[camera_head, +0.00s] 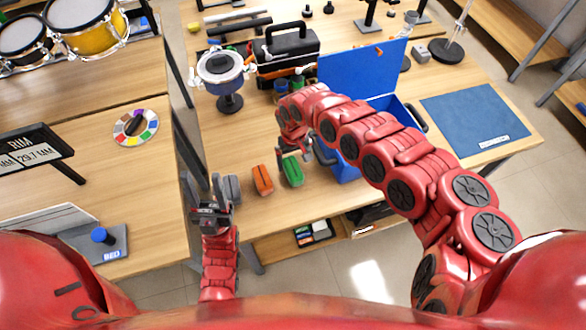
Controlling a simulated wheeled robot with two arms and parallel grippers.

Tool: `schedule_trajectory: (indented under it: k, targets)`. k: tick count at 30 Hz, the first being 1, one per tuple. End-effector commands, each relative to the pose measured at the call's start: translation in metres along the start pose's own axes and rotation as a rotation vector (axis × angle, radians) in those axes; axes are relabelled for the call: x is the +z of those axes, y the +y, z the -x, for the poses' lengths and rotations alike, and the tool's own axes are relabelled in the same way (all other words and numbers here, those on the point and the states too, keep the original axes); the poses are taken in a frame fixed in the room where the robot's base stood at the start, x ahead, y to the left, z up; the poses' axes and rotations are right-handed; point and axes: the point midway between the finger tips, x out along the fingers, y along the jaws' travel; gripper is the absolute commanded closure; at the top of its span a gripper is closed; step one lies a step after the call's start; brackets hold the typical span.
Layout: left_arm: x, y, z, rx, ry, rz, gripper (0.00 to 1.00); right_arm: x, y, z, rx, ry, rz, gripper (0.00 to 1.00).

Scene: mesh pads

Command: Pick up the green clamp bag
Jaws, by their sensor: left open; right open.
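The green clamp bag (291,171) lies near the front edge of the workbench, at the right end of a short row beside an orange bag (262,180) and a grey one (232,188). My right gripper (295,153) is open and points down at the far end of the green bag. I cannot tell whether its fingers touch the bag. My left gripper (200,179) is open and empty, left of the grey bag, by the bench's left front corner.
A blue open case (345,172) stands right of the green bag, partly hidden by my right arm. A blue mat (475,121) lies at right. Bench room around the orange bag's far side is clear.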

Motion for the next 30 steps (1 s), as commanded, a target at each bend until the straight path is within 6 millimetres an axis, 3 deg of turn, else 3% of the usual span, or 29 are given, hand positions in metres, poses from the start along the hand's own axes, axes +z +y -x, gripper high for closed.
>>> schedule_trajectory:
  k: [4,14,22,30]
  targets:
    - [-0.001,0.0,-0.004,0.0,0.0,0.0,0.5,0.0,-0.002,-0.017,-0.002,-0.002,0.0,0.03]
    - [-0.002,0.0,-0.009,0.0,0.0,0.0,0.5,-0.004,-0.002,-0.036,-0.003,0.002,0.0,0.03]
    - [0.0,0.0,-0.001,0.0,0.0,0.0,0.5,-0.006,-0.001,-0.069,0.0,0.0,0.001,0.03]
    - [0.0,0.0,0.0,0.0,0.0,0.0,0.5,-0.006,0.0,-0.075,0.0,0.0,0.001,0.03]
